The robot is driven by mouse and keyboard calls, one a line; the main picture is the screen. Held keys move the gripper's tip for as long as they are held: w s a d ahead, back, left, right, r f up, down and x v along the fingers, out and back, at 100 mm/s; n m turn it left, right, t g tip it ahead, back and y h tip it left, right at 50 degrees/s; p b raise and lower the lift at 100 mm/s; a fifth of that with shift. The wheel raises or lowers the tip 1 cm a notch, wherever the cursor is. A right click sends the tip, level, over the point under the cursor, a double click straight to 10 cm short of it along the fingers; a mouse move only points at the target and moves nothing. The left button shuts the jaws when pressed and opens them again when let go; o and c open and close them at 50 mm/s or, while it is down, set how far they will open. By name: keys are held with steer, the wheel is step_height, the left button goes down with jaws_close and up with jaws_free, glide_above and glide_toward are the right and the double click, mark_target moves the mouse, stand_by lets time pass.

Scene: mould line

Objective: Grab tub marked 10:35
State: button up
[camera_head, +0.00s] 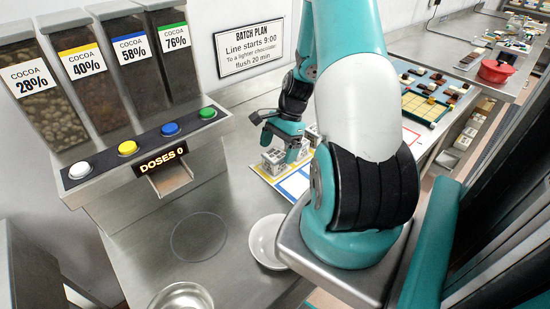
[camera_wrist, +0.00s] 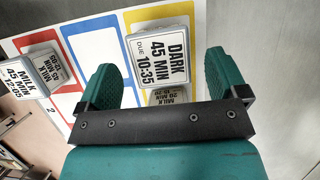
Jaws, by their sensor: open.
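The tub marked "DARK 45 MIN DUE 10:35" (camera_wrist: 160,60) stands on the yellow-framed part of a sheet in the wrist view. My gripper (camera_wrist: 158,75) is open, with one teal finger to the left of this tub and one to its right. The fingers are apart from it as far as I can see.
Tubs marked "MILK 45 MIN" (camera_wrist: 20,78) stand to the left on the sheet (camera_wrist: 92,40), which has red, blue and yellow frames. A cocoa dispenser (camera_head: 115,150) stands at the left of the steel counter. A white bowl (camera_head: 266,242) is in front.

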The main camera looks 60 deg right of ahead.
steer(key=shift+x, duration=1.35)
steer(key=c, duration=1.1)
steer(key=shift+o, duration=0.2)
steer(key=shift+r, duration=0.1)
step_height(320, 180, up, 19)
steer(key=b, duration=0.1)
step_height(320, 180, up, 8)
steer(key=p, duration=0.8)
glide_above(275, 154)
